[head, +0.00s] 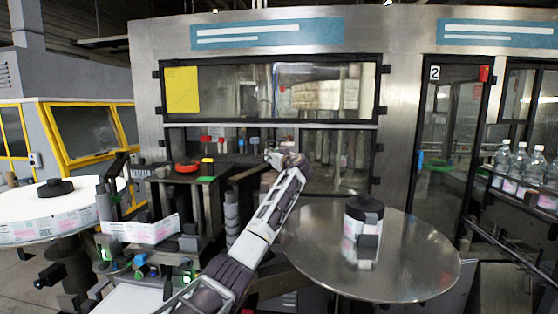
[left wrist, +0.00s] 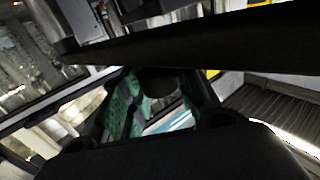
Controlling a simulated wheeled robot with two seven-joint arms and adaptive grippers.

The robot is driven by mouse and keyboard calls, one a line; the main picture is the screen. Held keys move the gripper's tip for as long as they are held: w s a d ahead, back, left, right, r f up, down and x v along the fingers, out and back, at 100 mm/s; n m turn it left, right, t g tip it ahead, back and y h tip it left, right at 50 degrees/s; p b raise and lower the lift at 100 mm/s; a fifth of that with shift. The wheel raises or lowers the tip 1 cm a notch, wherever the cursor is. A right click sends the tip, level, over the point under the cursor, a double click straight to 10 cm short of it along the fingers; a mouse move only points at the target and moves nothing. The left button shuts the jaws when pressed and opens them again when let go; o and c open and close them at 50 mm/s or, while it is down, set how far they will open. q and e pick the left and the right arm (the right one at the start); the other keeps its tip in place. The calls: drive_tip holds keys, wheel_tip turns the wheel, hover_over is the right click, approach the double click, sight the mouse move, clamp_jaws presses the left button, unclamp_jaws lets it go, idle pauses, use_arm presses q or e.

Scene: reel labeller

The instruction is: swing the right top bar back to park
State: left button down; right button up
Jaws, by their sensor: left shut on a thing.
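The right top bar (head: 246,172) is a dark bar above the labelling station, left of the bare round plate. Its end is at my left gripper (head: 280,158), whose arm reaches up from the bottom of the head view. In the left wrist view a long dark bar (left wrist: 190,45) crosses in front of the jaws. The green-lined fingers of my left gripper (left wrist: 155,100) close around a dark rounded piece there. The gripper is shut on the bar; the exact contact is dark and partly hidden. My right gripper is not in view.
A round metal plate (head: 400,270) with a dark-capped label core (head: 364,222) stands at the right. A full label reel (head: 45,215) lies at the left. Glazed machine doors (head: 325,90) stand close behind the gripper. Bottles (head: 520,165) line the far right.

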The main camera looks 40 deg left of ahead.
use_arm(q)
drive_tip(key=shift+s+a+n+g, duration=0.15)
drive_tip(key=shift+a+n+g, duration=0.2)
drive_tip(key=shift+a, duration=0.35)
drive_tip(key=shift+s+a+b, duration=0.2)
drive_tip(key=shift+a+b, duration=0.05)
drive_tip(key=shift+a, duration=0.45)
drive_tip(key=shift+s+a+b, duration=0.2)
drive_tip(key=shift+a+b, duration=0.05)
drive_tip(key=shift+a, duration=0.45)
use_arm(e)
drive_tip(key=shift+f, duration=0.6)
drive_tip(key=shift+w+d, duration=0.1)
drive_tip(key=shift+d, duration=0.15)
use_arm(q)
drive_tip(key=c, duration=1.1)
unclamp_jaws()
drive_tip(key=shift+s+a, duration=0.1)
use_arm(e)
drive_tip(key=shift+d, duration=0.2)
use_arm(q)
drive_tip(key=shift+v, duration=6)
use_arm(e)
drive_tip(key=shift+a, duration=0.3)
